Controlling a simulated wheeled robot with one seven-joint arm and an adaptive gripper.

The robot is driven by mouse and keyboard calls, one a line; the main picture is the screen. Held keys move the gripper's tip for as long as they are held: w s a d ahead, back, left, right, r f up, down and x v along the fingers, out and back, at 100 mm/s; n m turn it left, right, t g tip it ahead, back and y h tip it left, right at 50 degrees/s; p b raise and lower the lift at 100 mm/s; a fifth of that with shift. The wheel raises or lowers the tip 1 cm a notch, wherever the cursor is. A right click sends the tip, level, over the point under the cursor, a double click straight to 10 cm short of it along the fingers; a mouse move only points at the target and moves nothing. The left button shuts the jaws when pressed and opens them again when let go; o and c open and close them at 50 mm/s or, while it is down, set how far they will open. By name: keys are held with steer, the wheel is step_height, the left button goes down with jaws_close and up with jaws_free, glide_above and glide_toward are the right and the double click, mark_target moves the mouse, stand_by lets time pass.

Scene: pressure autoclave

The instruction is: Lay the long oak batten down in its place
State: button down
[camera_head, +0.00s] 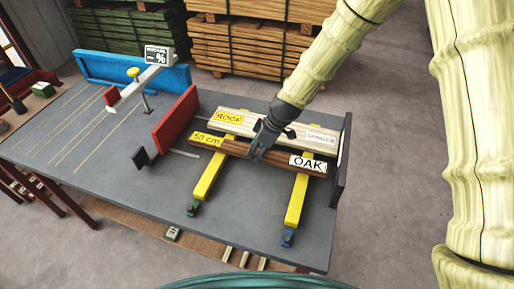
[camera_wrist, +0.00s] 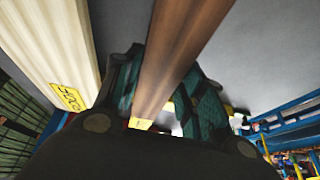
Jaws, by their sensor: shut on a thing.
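The long oak batten (camera_head: 240,149) is brown, with a yellow "50 cm" label at its left end and a white "OAK" label at its right. My gripper (camera_head: 260,152) is shut on it near the middle. In the wrist view the batten (camera_wrist: 178,50) runs between the two dark fingers (camera_wrist: 160,95). It lies crosswise over two yellow bars (camera_head: 207,178) (camera_head: 297,200), in front of pale boards (camera_head: 270,124) marked "ROOF". I cannot tell whether it touches the bars. Its underside is hidden.
The grey table (camera_head: 160,190) holds a red upright plate (camera_head: 175,122) left of the batten and a dark upright plate (camera_head: 341,160) at the right edge. A display (camera_head: 158,55) on a stand and a blue rail (camera_head: 130,70) are farther left. Timber stacks (camera_head: 245,45) stand behind.

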steer(key=shift+f+b, duration=0.3)
steer(key=shift+f, duration=0.15)
steer(key=c, duration=0.9)
jaws_free()
steer(key=shift+r, duration=0.1)
steer(key=shift+r+p, duration=0.3)
steer(key=shift+r, duration=0.25)
steer(key=shift+b+v, duration=1.15)
steer(key=shift+v, duration=4.7)
steer(key=shift+d, duration=0.1)
